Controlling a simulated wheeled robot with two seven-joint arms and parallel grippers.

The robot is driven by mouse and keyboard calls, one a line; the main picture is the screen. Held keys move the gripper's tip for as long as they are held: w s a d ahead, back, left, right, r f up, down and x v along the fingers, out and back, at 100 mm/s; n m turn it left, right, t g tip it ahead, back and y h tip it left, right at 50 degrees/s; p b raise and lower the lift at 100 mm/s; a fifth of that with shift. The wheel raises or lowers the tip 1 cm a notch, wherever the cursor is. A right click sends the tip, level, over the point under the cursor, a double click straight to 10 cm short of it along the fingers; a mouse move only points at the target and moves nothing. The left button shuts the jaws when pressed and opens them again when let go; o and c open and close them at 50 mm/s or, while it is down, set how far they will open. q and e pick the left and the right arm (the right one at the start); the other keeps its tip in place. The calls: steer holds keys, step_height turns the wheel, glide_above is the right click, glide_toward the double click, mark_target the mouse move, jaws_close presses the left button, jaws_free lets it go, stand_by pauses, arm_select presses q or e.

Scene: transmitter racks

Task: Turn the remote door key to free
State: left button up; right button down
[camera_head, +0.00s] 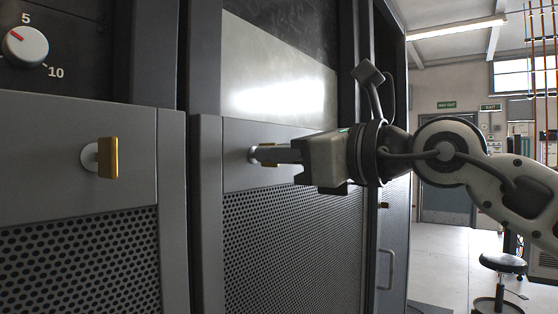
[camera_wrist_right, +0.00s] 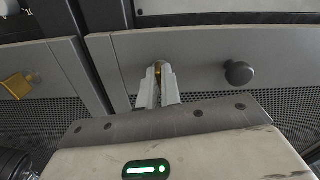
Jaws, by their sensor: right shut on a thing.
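A brass key (camera_head: 266,155) sits in a round lock on the middle grey cabinet door. My right gripper (camera_head: 278,154) reaches in from the right and is shut on this key; its fingers cover much of it. In the right wrist view the two fingers (camera_wrist_right: 158,85) close around the key (camera_wrist_right: 157,70), with only a little brass showing between them. How far the key is turned cannot be told. A second brass key (camera_head: 107,158) stands upright in a lock on the left cabinet door, and it also shows in the right wrist view (camera_wrist_right: 18,85). My left gripper is not in view.
A dial (camera_head: 25,46) with a red mark is above the left door. A dark round knob (camera_wrist_right: 238,73) is right of the held key in the wrist view. Perforated panels (camera_head: 290,240) lie below. A black stool (camera_head: 502,264) stands on the open floor at right.

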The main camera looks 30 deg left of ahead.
steer(key=n+b, duration=0.3)
steer(key=n, duration=1)
steer(key=shift+s+f, duration=0.1)
steer(key=shift+s, duration=0.05)
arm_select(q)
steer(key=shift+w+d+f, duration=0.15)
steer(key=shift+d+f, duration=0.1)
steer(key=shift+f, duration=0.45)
arm_select(e)
steer(key=shift+n, duration=1.4)
steer(key=c, duration=1.6)
jaws_free()
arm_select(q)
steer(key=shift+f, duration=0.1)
